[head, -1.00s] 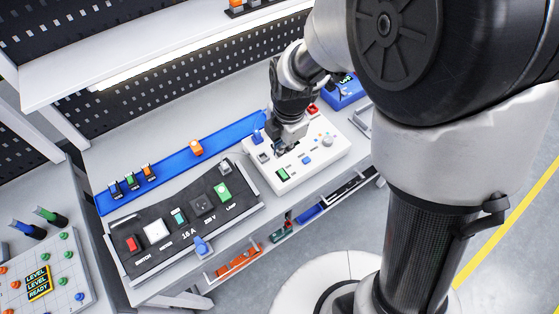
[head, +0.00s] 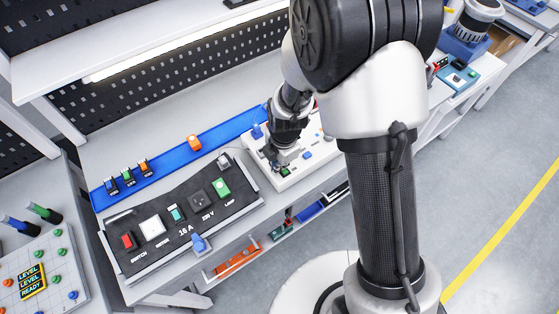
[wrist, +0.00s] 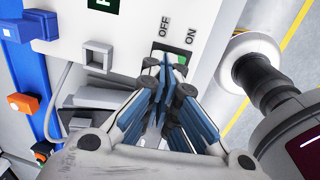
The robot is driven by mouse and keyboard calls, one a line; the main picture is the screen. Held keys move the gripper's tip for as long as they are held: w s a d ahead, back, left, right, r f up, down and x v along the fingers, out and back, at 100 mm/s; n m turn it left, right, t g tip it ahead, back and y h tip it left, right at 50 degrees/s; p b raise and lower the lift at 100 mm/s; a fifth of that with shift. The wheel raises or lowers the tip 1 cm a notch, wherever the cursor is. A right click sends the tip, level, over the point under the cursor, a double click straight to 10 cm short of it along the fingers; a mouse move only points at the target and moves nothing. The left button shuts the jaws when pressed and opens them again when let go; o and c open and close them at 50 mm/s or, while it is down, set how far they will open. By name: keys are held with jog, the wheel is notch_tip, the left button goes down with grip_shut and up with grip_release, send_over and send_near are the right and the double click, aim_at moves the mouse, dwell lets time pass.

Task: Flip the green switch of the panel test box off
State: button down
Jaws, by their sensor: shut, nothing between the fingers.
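The white panel test box (head: 309,166) sits on the bench, right of the black panel. Its green switch (wrist: 157,54) lies in a dark recess between the printed words OFF and ON in the wrist view. My gripper (wrist: 173,70) is shut and empty, its blue finger pads together. The fingertips are right at the switch and cover part of it; I cannot tell whether they touch it or which way it is tipped. In the head view my gripper (head: 276,168) is down at the box's near left part.
A black panel (head: 150,263) with a red switch, a white button and a green lamp lies left of the box. A blue rail (head: 170,167) with small parts runs behind it. A grey square block (wrist: 97,55) stands on the box near my fingers.

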jog(key=shift+w+a+f+b, duration=0.2)
jog(key=shift+f+b, duration=0.35)
jog(key=shift+b, duration=0.35)
jog(key=shift+s+d+r+p, duration=0.15)
jog(key=shift+r+p, duration=0.05)
jog(key=shift+p, duration=0.1)
jog(key=shift+s+d+f, duration=0.1)
jog(key=shift+s, duration=0.05)
